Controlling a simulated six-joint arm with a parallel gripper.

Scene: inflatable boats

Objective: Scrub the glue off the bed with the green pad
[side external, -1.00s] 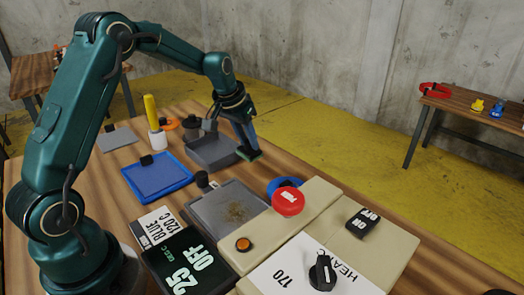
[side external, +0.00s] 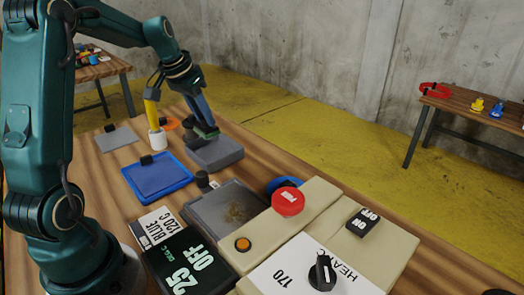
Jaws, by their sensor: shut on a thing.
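My gripper (side external: 203,122) is shut on the green pad (side external: 207,134), which shows as a thin dark green edge under the fingers. The pad is at the back edge of a grey tray or block (side external: 222,156); I cannot tell whether it touches it. The bed (side external: 207,212) is a flat grey plate nearer the camera, with a brownish glue patch (side external: 234,213) on it. My gripper is well behind the bed and apart from it.
A blue tray (side external: 158,183) and a yellow-handled tool (side external: 153,115) stand left of the grey tray. The beige machine housing with a red button (side external: 288,201) borders the bed on the right. A black 25 OFF display (side external: 180,270) is in front.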

